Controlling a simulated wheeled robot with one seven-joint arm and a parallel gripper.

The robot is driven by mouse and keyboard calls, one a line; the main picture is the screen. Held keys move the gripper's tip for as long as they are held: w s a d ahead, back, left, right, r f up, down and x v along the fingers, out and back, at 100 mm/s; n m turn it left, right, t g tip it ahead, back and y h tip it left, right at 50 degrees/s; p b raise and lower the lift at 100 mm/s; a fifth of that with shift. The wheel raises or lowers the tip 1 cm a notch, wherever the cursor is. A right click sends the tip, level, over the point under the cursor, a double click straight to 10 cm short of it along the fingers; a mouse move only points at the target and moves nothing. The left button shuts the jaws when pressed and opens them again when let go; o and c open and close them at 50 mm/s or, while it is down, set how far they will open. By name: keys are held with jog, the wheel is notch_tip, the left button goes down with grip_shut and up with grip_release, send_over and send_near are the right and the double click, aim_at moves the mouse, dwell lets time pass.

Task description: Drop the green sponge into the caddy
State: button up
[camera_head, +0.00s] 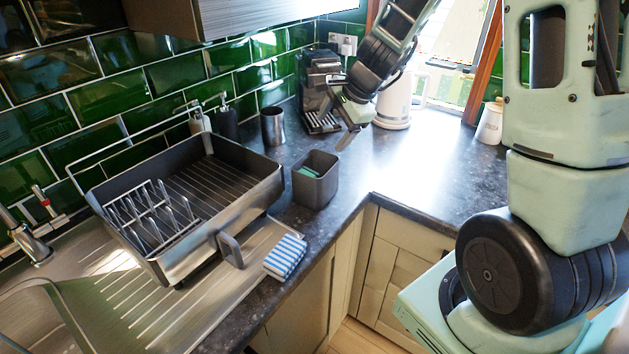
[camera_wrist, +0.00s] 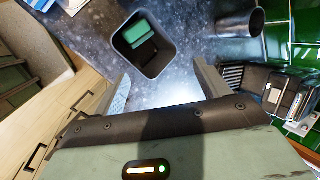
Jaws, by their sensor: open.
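The caddy (camera_head: 322,191) is a dark grey open box standing upright on the counter, right of the dish rack. The green sponge (camera_head: 308,172) is inside it, lying against one inner side. The wrist view looks down into the caddy (camera_wrist: 171,48) and shows the sponge (camera_wrist: 139,33) within its walls, beside a dark interior. My gripper (camera_head: 338,126) is open and empty, above the counter and behind the caddy, apart from it. Both fingers of my gripper (camera_wrist: 161,74) show in the wrist view with nothing between them.
A dish rack (camera_head: 257,172) stands on the drainer at left. A blue-striped cloth (camera_head: 286,256) lies at the counter's front edge. A metal cup (camera_head: 273,126), a coffee machine (camera_head: 322,75) and a white kettle (camera_head: 394,105) stand behind. The right counter is mostly clear.

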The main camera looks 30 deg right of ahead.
jog(key=p+v, duration=0.1)
jog(key=v, duration=1.2)
jog(key=shift+r, duration=0.1)
jog(key=s+a+f+n+g+y+b, duration=0.1)
jog(key=s+a+f+n+g, duration=0.2)
jog(key=a+n, duration=0.6)
jog(key=s+a+f+n+g, duration=0.1)
jog(key=s+a+f+n, duration=0.3)
jog(key=a, duration=0.8)
jog(key=s+a+f+n+h, duration=0.1)
jog(key=s+a+n, duration=0.3)
jog(key=s+n, duration=0.2)
jog(key=s+a+f+n+g+h+b, duration=0.1)
jog(key=s+a+f+n, duration=0.1)
jog(key=s+a+n, duration=0.2)
jog(key=s+n, duration=0.3)
jog(key=s, duration=0.2)
jog(key=shift+f+g, duration=0.25)
jog(key=shift+g, duration=0.05)
